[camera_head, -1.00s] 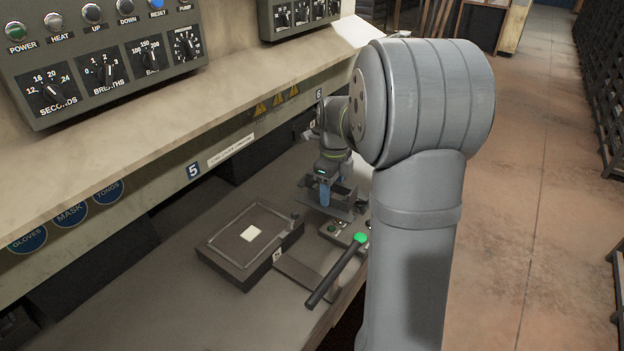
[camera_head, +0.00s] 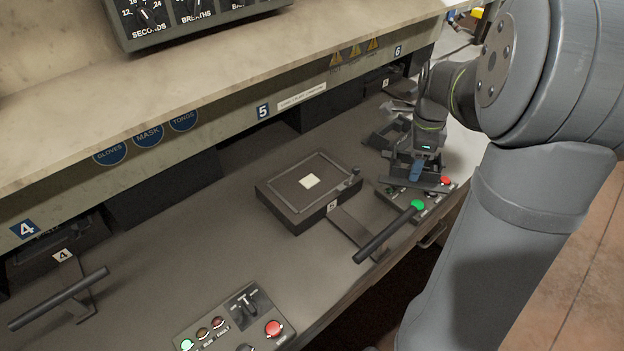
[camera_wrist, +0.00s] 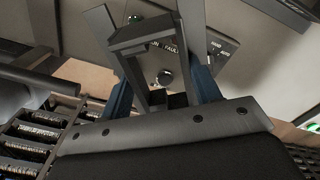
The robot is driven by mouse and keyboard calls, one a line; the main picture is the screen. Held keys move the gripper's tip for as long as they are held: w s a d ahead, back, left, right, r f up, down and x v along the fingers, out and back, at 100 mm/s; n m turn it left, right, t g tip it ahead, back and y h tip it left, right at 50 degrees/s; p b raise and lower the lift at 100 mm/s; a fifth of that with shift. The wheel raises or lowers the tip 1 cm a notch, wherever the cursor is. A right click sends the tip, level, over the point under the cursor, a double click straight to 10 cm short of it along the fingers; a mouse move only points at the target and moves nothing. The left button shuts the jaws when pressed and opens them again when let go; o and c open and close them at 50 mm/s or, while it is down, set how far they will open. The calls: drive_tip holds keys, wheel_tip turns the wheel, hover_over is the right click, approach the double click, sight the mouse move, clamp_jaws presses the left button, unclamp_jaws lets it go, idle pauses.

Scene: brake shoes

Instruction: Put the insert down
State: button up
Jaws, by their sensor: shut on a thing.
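My gripper (camera_head: 417,170) has blue fingertips and is shut on the insert (camera_head: 436,182), a dark grey angular metal piece. The insert is held near the control box at the right of the bench. In the wrist view, the insert (camera_wrist: 142,35) shows as a dark open frame between the blue fingers (camera_wrist: 165,92), with panel buttons visible through and behind it. The head view does not show clearly whether the insert touches anything below. Its lower parts are partly hidden by the fingers.
A dark flat block (camera_head: 280,190) with a pale square lies left of my gripper. A black lever handle (camera_head: 385,235) sticks out toward the front. A control box (camera_head: 235,325) with buttons sits at the front edge. Open bench (camera_head: 180,240) lies left of the block.

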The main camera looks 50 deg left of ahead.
drive_tip(key=s+a+r+n, duration=0.1)
drive_tip(key=n, duration=0.5)
drive_tip(key=s+a+r+n, duration=0.1)
drive_tip(key=n, duration=0.5)
drive_tip(key=s+a+r+n, duration=0.1)
drive_tip(key=s+n, duration=0.1)
drive_tip(key=n, duration=0.3)
drive_tip(key=shift+r+n, duration=0.1)
drive_tip(key=shift+n, duration=0.3)
drive_tip(key=s+a+r+n, duration=0.2)
drive_tip(key=s+n, duration=0.2)
drive_tip(key=n, duration=1.1)
drive_tip(key=s+a+r+n, duration=0.2)
drive_tip(key=s+r+n, duration=0.15)
drive_tip(key=n, duration=1.05)
drive_tip(key=s+a+f, duration=0.2)
drive_tip(key=a, duration=0.1)
drive_tip(key=s+a+f, duration=0.2)
drive_tip(key=a+f, duration=0.1)
drive_tip(key=s+a+f, duration=0.2)
drive_tip(key=a, duration=0.1)
drive_tip(key=shift+s+a+f, duration=0.1)
drive_tip(key=shift+s+f, duration=0.2)
drive_tip(key=shift+s, duration=0.1)
drive_tip(key=shift+f, duration=1.95)
